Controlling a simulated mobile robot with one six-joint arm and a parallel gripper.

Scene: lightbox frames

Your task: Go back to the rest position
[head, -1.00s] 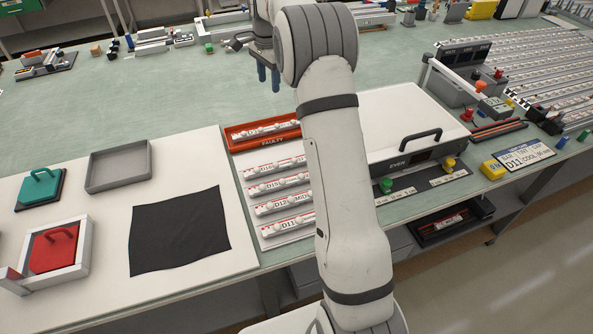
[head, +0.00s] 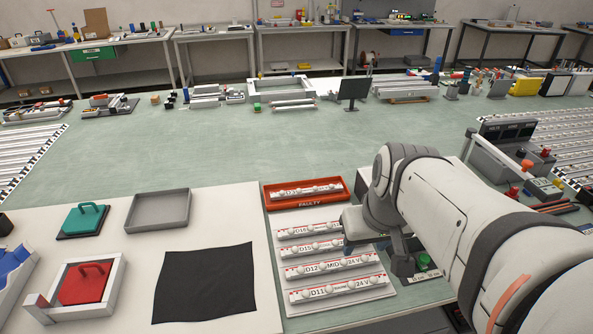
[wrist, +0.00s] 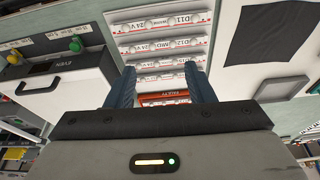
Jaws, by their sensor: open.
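My gripper (wrist: 161,88) shows in the wrist view with its two blue fingers apart and nothing between them. In the head view my arm reaches in from the right, and the gripper end is mostly hidden behind my own wrist. It hangs near the right side of the rack of labelled white strips (head: 330,269). A red tray marked FAULTY (head: 306,192) holds one strip behind the rack. The same rack strips (wrist: 165,45) appear beyond the fingers in the wrist view.
A black cloth (head: 204,283), a grey tray (head: 158,211), a green-handled block (head: 82,219) and a red-handled block in a white frame (head: 85,284) lie on the left. A white box (wrist: 58,88) with a handle stands beside the rack. The green bench middle (head: 270,140) is clear.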

